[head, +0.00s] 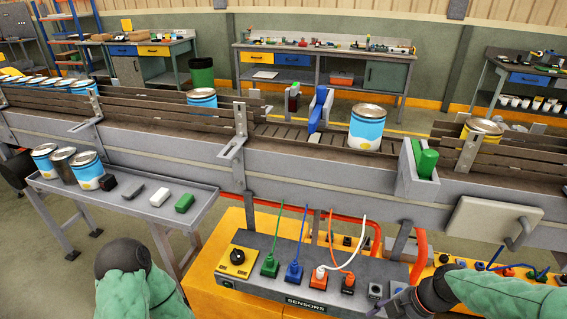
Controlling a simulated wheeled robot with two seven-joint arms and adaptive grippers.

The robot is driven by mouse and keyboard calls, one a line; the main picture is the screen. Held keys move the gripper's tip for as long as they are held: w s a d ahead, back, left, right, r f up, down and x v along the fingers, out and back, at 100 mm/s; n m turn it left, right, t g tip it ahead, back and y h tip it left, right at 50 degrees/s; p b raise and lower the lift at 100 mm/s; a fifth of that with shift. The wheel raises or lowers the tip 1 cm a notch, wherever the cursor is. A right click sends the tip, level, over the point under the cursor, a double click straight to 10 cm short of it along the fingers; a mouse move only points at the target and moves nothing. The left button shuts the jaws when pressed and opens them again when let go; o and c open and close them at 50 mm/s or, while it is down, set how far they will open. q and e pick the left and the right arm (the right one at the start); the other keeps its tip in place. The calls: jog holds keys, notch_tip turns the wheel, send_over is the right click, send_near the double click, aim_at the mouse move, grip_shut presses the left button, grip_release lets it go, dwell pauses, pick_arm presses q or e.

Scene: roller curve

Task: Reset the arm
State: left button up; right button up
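My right gripper (392,303) comes in from the right at the bottom edge, beside the right end of the grey SENSORS box (258,283). Its fingers are partly cut off, so I cannot tell whether it is open or shut. My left arm shows only as a green sleeve and a dark joint at the lower left; its gripper is not visible.
A roller conveyor (180,140) crosses the view, bearing blue-labelled cans (367,128) and a yellow-labelled can (481,130). A grey side tray (150,210) at left holds cans and small blocks. A green block (427,163) sits in a conveyor-side holder. Workbenches stand behind.

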jog(key=a+f+m, duration=0.3)
jog(key=f+m, duration=0.1)
jog(key=f, duration=0.3)
jog(key=a+f+m, duration=0.3)
jog(key=f+m, duration=0.1)
jog(key=f, duration=0.4)
jog(key=s+a+f+m, duration=0.7)
jog(key=a+f+m, duration=0.1)
jog(key=f, duration=0.4)
jog(key=shift+s+a+g+h, duration=0.25)
jog(key=shift+a+g+h, duration=0.05)
jog(key=shift+a, duration=0.2)
